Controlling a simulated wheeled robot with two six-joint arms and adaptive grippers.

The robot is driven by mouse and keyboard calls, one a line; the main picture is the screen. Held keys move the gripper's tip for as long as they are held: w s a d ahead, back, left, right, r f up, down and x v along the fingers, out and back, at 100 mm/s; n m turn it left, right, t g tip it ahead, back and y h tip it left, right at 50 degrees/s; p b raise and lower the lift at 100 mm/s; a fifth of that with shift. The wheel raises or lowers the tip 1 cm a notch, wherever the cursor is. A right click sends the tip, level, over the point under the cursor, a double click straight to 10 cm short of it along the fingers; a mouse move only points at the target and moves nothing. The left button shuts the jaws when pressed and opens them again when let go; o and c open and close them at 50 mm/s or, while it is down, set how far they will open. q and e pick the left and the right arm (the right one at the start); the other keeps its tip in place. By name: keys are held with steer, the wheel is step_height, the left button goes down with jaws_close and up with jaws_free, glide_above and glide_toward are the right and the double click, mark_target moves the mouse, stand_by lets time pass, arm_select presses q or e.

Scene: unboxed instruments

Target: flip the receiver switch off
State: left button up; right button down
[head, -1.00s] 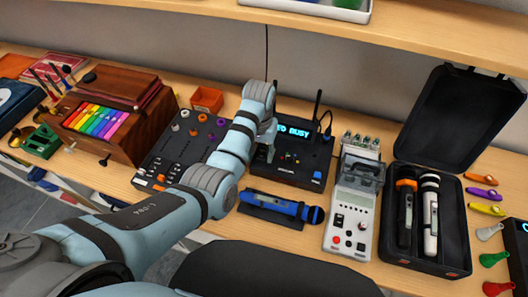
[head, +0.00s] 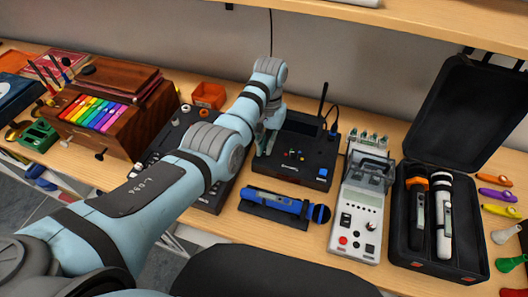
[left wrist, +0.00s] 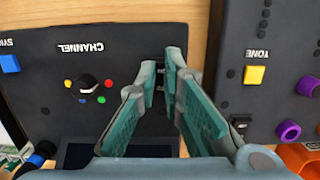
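The receiver (head: 300,160) is a black box with an antenna, behind the blue microphone. Its display (head: 304,123) is dark. In the left wrist view the receiver (left wrist: 40,105) shows a CHANNEL knob, a blue button and small coloured buttons. A small switch-like part (left wrist: 163,88) with pale marks lies at its edge, partly hidden by my fingers; its position is unclear. My left gripper (head: 264,145) is over the receiver's left side. In the left wrist view its fingers (left wrist: 162,62) are slightly apart, with a narrow gap and nothing held. My right gripper is out of view.
A dark mixer with knobs (left wrist: 255,85) stands close beside the receiver. A blue microphone (head: 275,202) lies in front, and a grey-white meter (head: 358,205) stands to the right. An open black case (head: 472,265) with microphones is farther right. A shelf overhangs at the back.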

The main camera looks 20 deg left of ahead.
arm_select(q)
steer(key=o, duration=0.3)
steer(key=shift+s+f, duration=0.15)
steer(key=shift+s, duration=0.25)
steer(key=shift+w+a, duration=0.2)
steer(key=shift+w, duration=0.2)
steer(key=r, duration=0.4)
steer(key=w+r, duration=0.1)
steer(key=r, duration=0.2)
steer(key=shift+w+d, duration=0.1)
